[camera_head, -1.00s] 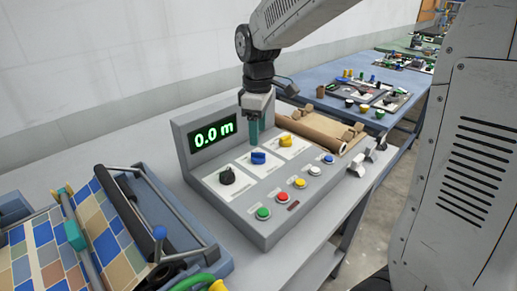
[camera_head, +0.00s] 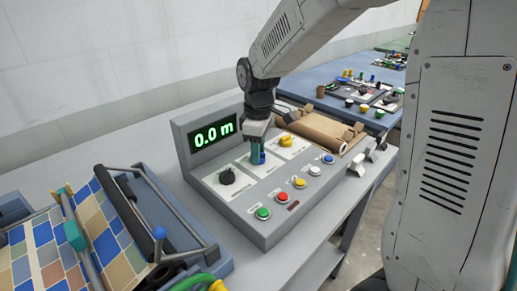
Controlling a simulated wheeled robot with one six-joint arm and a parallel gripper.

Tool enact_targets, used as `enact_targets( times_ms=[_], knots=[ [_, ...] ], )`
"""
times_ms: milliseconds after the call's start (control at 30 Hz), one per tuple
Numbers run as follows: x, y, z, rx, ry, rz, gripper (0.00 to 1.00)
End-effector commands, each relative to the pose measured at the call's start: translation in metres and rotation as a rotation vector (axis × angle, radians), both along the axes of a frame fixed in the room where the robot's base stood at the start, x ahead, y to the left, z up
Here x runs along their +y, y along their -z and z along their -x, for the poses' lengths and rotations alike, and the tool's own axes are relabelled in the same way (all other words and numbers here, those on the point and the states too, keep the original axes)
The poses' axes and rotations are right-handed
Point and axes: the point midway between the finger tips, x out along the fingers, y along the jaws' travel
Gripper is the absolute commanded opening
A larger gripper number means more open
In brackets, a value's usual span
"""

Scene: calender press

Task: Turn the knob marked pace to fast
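The grey control box (camera_head: 240,215) has three knobs on white plates: a black knob (camera_head: 227,176), a blue knob (camera_head: 262,158) and a yellow knob (camera_head: 286,140). The plate markings are too small to read, so I cannot tell which knob is pace. My gripper (camera_head: 255,156) points down at the blue knob, its teal fingers covering the knob's left part. I cannot tell whether the fingers touch it or how far apart they are. The display (camera_head: 213,133) reads 0.0 m in green.
Green, red, yellow, white and blue buttons (camera_head: 299,183) line the box front. A patterned sheet on a roller frame (camera_head: 100,235) stands at the left. A brown roll (camera_head: 318,130) lies behind the box. Two small switches (camera_head: 363,160) sit to its right.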

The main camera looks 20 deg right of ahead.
Motion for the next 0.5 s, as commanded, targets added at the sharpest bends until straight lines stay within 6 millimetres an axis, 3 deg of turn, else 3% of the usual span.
enact_targets(
  times_ms=[267, 500],
  knots=[
    [0.0000, -0.0004, -0.0002, -0.001, 0.028, 0.001, 0.14],
    [-0.0001, -0.0005, -0.0003, -0.001, 0.153, 0.000, 0.14]
  ],
)
